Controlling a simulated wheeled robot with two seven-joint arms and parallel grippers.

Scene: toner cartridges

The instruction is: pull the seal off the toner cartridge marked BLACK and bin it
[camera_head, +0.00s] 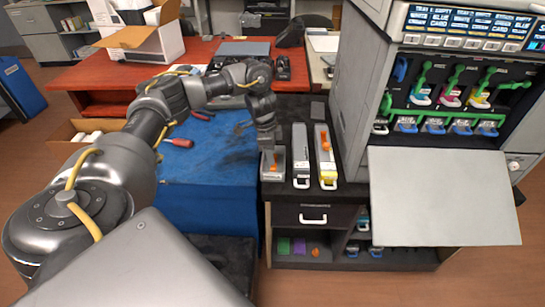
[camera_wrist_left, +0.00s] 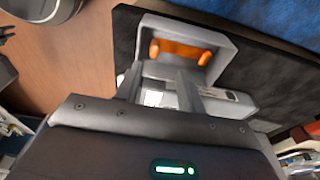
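A grey toner cartridge (camera_head: 273,172) with an orange seal tab (camera_head: 271,160) stands at the left end of the dark cabinet top. In the left wrist view it shows as a grey end frame (camera_wrist_left: 218,45) around an orange bar (camera_wrist_left: 180,52). My left gripper (camera_head: 267,147) points down over this cartridge. In the left wrist view its fingers (camera_wrist_left: 163,88) are apart, just short of the orange bar, with a pale patch between them. I cannot read the cartridge's marking. My right gripper is not in view.
A grey-topped cartridge (camera_head: 301,150) and a yellow-ended one with an orange tab (camera_head: 325,150) stand to the right. The open printer (camera_head: 440,120) has a lowered door (camera_head: 440,195). A cardboard box (camera_head: 70,130) holds white items.

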